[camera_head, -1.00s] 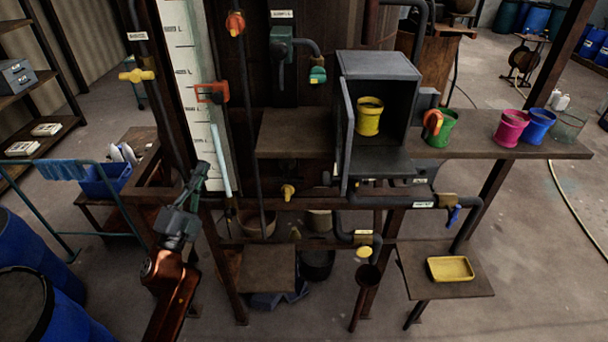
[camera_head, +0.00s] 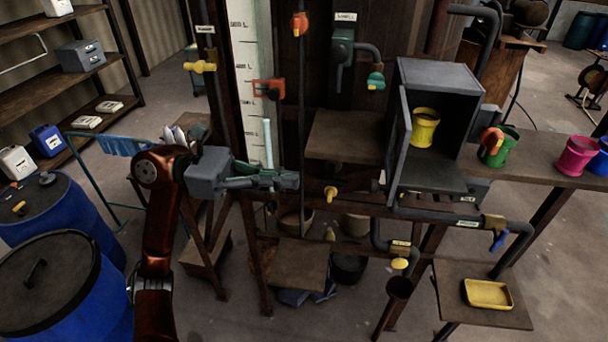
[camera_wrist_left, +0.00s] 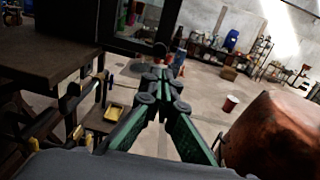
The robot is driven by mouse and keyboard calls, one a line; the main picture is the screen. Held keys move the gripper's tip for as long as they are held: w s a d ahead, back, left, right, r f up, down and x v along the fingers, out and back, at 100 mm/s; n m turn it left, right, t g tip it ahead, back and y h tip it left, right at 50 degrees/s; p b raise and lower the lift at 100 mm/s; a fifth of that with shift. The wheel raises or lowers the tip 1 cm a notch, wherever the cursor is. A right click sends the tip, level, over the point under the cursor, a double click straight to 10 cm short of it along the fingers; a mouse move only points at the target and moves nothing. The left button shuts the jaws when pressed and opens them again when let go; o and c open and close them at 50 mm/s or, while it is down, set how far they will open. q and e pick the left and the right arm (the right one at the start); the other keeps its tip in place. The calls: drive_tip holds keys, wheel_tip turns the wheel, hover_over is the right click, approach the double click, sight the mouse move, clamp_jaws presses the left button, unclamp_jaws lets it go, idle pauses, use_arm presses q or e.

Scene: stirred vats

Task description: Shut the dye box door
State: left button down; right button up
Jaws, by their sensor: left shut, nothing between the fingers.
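The dye box (camera_head: 436,82) is a grey open-fronted cabinet on the bench, with a yellow cup (camera_head: 424,128) inside. Its door (camera_head: 404,150) stands open on the left side, seen nearly edge-on and swung toward me. My left gripper (camera_head: 292,180) is shut and empty. It points right, left of the door and a little lower, with a clear gap between them. In the left wrist view the closed fingers (camera_wrist_left: 160,84) show in the middle with nothing between them. My right gripper is in neither view.
A brown shelf board (camera_head: 345,137) lies left of the box. A yellow-handled valve (camera_head: 331,193) is just right of my left gripper. A green cup (camera_head: 497,150) and a pink cup (camera_head: 577,157) stand on the bench at right. Blue drums (camera_head: 85,300) are at left.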

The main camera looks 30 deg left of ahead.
use_arm(q)
drive_tip(key=p+x, duration=0.4)
drive_tip(key=x, duration=0.8)
drive_tip(key=shift+p, duration=0.4)
drive_tip(key=shift+d, duration=0.15)
